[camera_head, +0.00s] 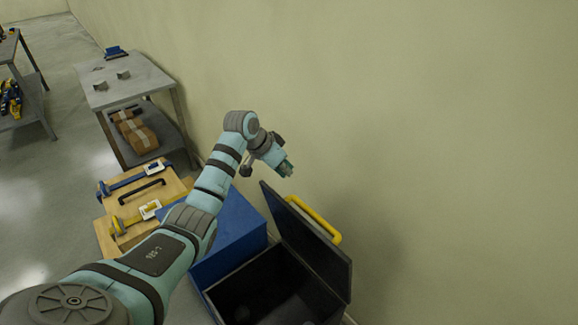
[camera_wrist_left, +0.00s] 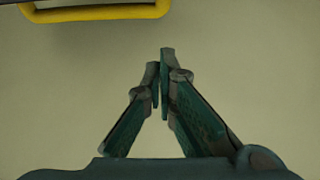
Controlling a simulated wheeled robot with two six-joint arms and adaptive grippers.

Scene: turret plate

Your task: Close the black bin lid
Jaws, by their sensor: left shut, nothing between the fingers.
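The black bin (camera_head: 240,290) stands open at the bottom of the head view, against the wall. Its lid (camera_head: 308,248) is raised upright, with a yellow handle (camera_head: 317,219) on its wall side. My left gripper (camera_head: 287,170) is above and to the left of the lid, apart from it. In the left wrist view the gripper fingers (camera_wrist_left: 161,75) are shut with nothing between them. The yellow handle also shows at the top of that view (camera_wrist_left: 95,13), beyond the fingertips. My right gripper is not in view.
A blue box (camera_head: 235,240) stands beside the bin, partly behind my left arm. A wooden case (camera_head: 145,205) with blue and yellow clamps lies left of it. A grey table (camera_head: 125,80) stands farther back. The wall (camera_head: 430,130) is close on the right.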

